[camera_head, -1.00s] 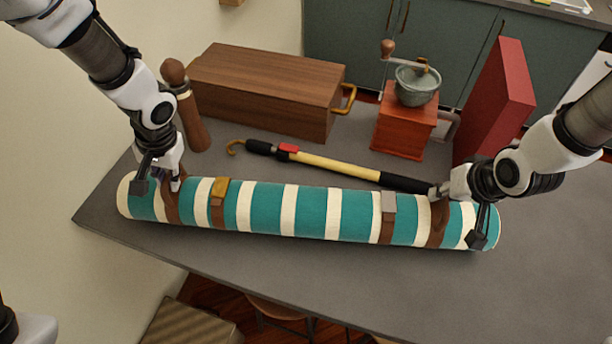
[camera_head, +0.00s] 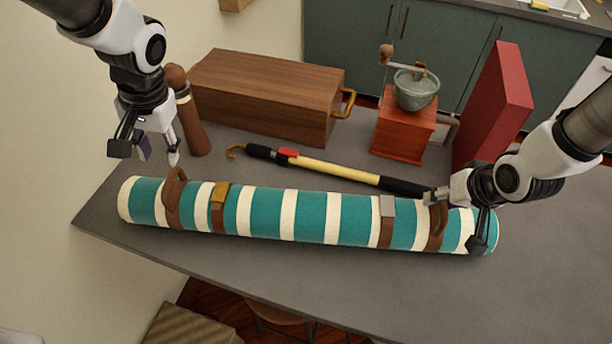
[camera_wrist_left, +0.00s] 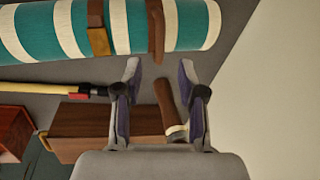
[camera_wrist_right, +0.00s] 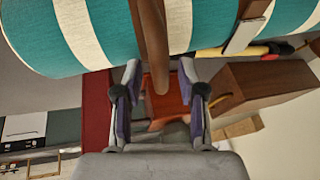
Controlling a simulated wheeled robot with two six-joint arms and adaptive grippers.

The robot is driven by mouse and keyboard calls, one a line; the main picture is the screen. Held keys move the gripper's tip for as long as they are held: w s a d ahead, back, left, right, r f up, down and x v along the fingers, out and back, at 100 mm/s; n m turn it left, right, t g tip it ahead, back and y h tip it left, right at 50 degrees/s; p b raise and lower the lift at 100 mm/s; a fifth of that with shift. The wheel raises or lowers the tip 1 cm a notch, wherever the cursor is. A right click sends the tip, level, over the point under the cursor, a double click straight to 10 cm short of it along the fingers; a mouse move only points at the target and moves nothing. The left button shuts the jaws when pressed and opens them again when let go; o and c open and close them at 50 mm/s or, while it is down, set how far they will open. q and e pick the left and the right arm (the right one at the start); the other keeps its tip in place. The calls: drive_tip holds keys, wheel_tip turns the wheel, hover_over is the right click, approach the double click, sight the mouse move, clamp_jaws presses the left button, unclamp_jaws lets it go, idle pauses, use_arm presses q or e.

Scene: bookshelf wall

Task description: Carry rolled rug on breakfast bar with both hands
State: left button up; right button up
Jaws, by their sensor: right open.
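The rolled rug (camera_head: 311,216), striped teal and cream, lies along the front of the breakfast bar (camera_head: 300,270). Brown straps with a gold and a grey buckle wrap it. A brown handle loop stands at its left end (camera_head: 174,198) and another at its right end (camera_head: 437,222). My left gripper (camera_head: 150,160) is open and empty, above and behind the left handle, apart from it; the left wrist view shows the rug ahead of its fingers (camera_wrist_left: 160,75). My right gripper (camera_head: 455,215) is at the right handle, its fingers open around or close to the handle (camera_wrist_right: 153,70); the exact contact is unclear.
Behind the rug lie a yellow-and-black cane-like tool (camera_head: 335,170), a wooden box (camera_head: 265,95), a brown pepper mill (camera_head: 190,120), a red coffee grinder (camera_head: 402,132) and a tall red box (camera_head: 495,105). The bar's front strip is clear.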

drive_tip(key=shift+r, duration=0.25)
drive_tip(key=v, duration=0.7)
drive_tip(key=shift+s, duration=0.15)
